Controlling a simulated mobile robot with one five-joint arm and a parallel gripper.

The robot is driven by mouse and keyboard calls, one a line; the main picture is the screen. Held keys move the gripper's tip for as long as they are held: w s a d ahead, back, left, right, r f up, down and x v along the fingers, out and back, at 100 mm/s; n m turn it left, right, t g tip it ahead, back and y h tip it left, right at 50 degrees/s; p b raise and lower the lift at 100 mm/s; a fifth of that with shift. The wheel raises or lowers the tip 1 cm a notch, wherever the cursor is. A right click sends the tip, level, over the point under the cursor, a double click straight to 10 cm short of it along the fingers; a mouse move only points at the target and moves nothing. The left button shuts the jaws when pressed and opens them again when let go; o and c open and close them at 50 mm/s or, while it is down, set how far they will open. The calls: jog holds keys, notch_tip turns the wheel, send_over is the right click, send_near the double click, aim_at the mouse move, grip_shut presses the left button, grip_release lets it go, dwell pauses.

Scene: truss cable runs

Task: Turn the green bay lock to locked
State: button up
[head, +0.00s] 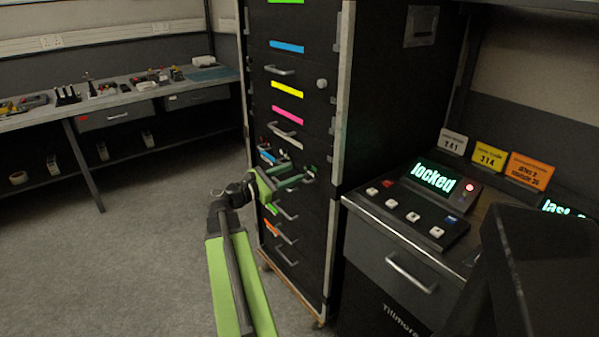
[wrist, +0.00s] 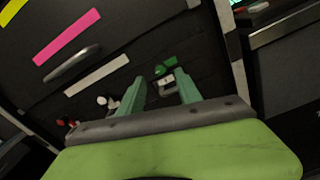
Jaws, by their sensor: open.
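A black drawer cabinet (head: 345,60) with bright coloured strips stands in the middle of the head view. Small green parts (wrist: 165,67) with a pale grey piece (wrist: 168,83) show beyond my fingertips in the wrist view; they look like the green bay lock, but its turn position is too small to tell. My gripper (head: 302,179) is at the cabinet's front, just below the pink strip and a handle. In the wrist view my gripper (wrist: 160,80) is open, its teal fingers on either side of the grey piece. I cannot tell whether they touch it.
A console (head: 415,215) with a lit "locked" display (head: 433,176) and white buttons stands right of the cabinet. Several drawer handles (head: 281,71) stick out. A cluttered workbench (head: 120,95) stands at the back left. Carpet left of the cabinet is clear.

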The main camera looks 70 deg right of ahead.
aim_at(305, 168)
jog(key=x, duration=0.4)
jog(key=shift+s+d, duration=0.15)
jog(key=shift+d, duration=0.1)
